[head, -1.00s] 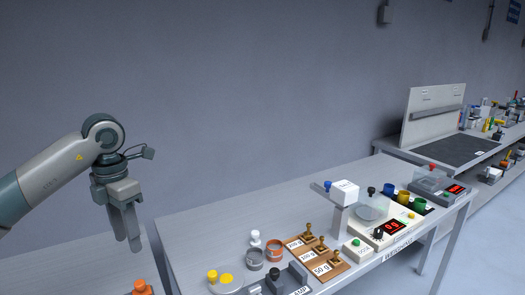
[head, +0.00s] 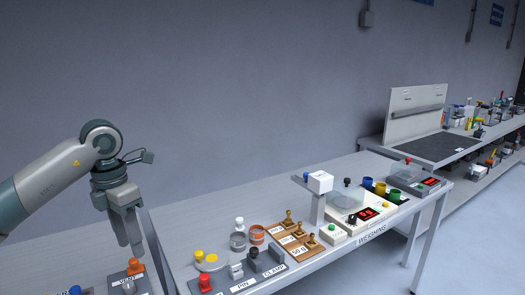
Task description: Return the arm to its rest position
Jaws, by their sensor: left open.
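My left arm (head: 55,183) comes in from the left in the head view. The fingers look empty and hold nothing that I can see. My right gripper is out of the picture.
On the weighing table stand a scale with a red display (head: 362,216), a white dispenser (head: 319,183), a wooden weight board (head: 292,240) and several knobs. An orange VENT knob (head: 135,266) is just below my fingertips. The wall side above is free.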

